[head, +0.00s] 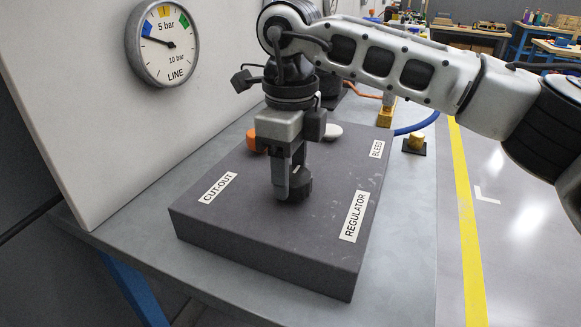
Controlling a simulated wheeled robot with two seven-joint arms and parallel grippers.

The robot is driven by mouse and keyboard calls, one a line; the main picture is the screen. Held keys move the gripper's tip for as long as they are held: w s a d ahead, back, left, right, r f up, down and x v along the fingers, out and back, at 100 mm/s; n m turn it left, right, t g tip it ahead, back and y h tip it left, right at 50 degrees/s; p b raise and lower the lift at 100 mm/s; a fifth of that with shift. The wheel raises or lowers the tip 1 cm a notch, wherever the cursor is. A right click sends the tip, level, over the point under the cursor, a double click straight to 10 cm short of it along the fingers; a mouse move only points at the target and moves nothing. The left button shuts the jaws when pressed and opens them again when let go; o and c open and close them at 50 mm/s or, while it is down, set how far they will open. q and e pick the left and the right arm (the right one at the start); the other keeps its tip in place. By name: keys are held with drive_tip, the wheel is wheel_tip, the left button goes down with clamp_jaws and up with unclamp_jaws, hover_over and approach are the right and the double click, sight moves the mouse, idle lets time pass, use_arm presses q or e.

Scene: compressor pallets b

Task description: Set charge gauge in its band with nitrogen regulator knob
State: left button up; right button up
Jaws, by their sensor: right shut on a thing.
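My right gripper (290,192) points straight down over the dark grey control box (235,235). It is shut on a dark knob, mostly hidden by the fingers, left of the REGULATOR label (354,216); I take this as the regulator knob. The LINE gauge (162,42) hangs on the pale panel at upper left. Its needle points left, just below the blue band; yellow and green bands follow clockwise. My left gripper is not in view.
An orange knob (251,139) and a white knob (332,131) sit toward the box's back, partly behind the gripper. CUT-OUT and BLEED labels are on the box. A brass fitting (416,141) and a blue hose (420,123) lie behind right. The bench right of the box is clear.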

sight(291, 174)
drive_tip(key=shift+r, duration=0.1)
drive_tip(key=o, duration=1)
drive_tip(key=shift+c, duration=0.2)
wheel_tip(291, 174, up, 16)
drive_tip(key=p, duration=0.1)
drive_tip(key=shift+p, duration=0.35)
idle(0.7)
